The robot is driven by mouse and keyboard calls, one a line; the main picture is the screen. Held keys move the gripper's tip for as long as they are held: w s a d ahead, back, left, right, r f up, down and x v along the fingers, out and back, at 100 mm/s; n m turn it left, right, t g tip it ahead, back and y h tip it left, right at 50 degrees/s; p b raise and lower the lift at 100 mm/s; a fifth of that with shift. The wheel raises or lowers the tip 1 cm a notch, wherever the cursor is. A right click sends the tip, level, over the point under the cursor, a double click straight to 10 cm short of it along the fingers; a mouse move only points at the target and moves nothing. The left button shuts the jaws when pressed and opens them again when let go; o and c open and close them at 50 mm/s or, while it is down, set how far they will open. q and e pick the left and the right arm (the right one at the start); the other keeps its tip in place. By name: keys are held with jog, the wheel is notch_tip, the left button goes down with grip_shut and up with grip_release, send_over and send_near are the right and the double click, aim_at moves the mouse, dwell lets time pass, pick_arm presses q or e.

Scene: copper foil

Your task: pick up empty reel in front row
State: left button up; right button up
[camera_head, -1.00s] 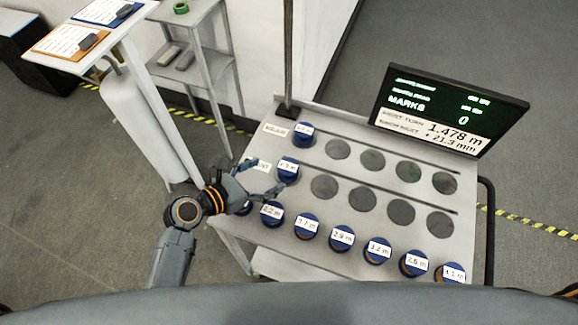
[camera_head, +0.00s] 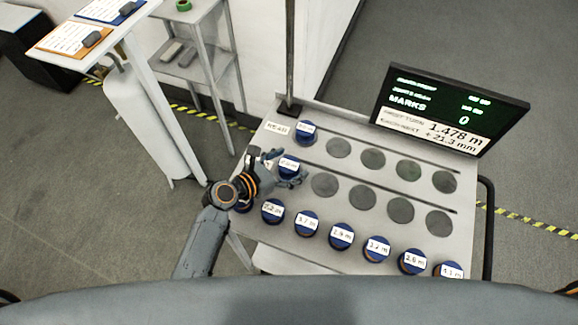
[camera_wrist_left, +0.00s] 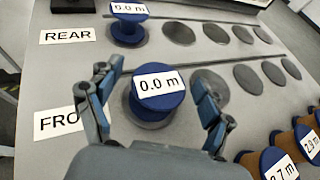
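The front-row empty reel (camera_head: 289,166) is a blue spool with a white label, on the tray by the left end of the middle row. In the left wrist view the reel (camera_wrist_left: 158,100) reads "0.0 m" and stands upright beside the partly hidden "FRO" label (camera_wrist_left: 58,121). My left gripper (camera_head: 284,172) is at this reel. Its fingers are spread, one on each side, with visible gaps to the reel in the wrist view. My right gripper is not in view.
Another "0.0 m" reel (camera_wrist_left: 129,25) stands by the "REAR" label (camera_wrist_left: 67,36). Several labelled reels line the near edge, such as the 3.2 m one (camera_head: 376,249). Dark round spots fill both rows to the right. A screen (camera_head: 450,108) stands at the back right.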

pick_arm(q)
jog(key=c, duration=1.1)
jog(key=shift+r, duration=0.1)
jog(key=shift+c, duration=0.2)
